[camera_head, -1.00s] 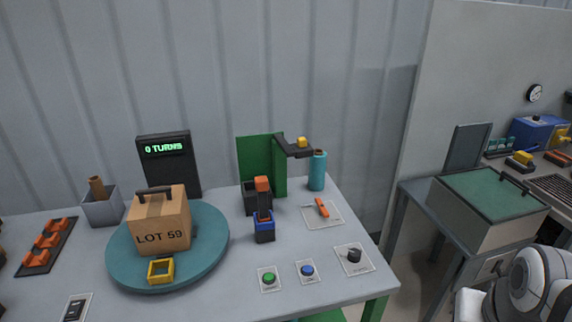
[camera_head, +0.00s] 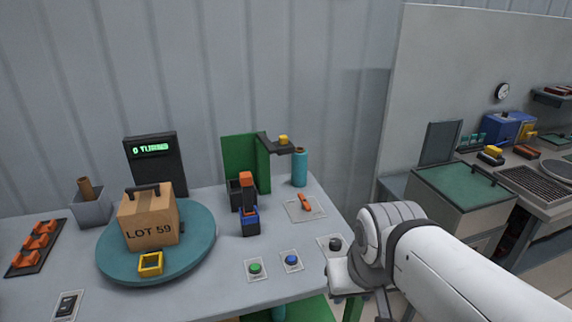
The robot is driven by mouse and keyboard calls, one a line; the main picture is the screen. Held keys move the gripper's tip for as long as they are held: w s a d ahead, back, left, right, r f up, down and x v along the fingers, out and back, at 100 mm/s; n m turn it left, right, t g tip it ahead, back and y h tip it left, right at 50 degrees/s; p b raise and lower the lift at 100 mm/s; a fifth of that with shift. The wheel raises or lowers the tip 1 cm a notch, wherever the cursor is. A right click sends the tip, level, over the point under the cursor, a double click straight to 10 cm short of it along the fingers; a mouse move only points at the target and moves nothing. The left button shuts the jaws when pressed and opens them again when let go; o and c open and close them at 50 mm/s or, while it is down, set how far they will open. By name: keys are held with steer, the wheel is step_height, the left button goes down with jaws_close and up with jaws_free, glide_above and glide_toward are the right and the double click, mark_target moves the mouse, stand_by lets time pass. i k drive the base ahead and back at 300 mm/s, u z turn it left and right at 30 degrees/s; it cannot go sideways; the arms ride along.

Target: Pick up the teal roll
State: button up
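The teal roll (camera_head: 300,168) stands upright near the back right corner of the table. It is a tall cylinder with a brown top end. It stands right beside the dark arm of the green stand. My gripper (camera_head: 370,308) is at the lower edge of the picture, near the table's right front corner. It is well in front of the roll and to its right, apart from it. Only part of the gripper shows, and its fingers cannot be made out.
A green stand (camera_head: 240,160) with a dark bracket (camera_head: 278,148) bearing a yellow block is left of the roll. An orange-handled switch (camera_head: 305,203) lies in front of it. A turntable (camera_head: 198,245) bears a box (camera_head: 150,232). Buttons (camera_head: 291,260) line the front.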

mark_target(299, 160)
steer(key=z, duration=0.05)
steer(key=i, duration=1)
steer(key=u, duration=0.05)
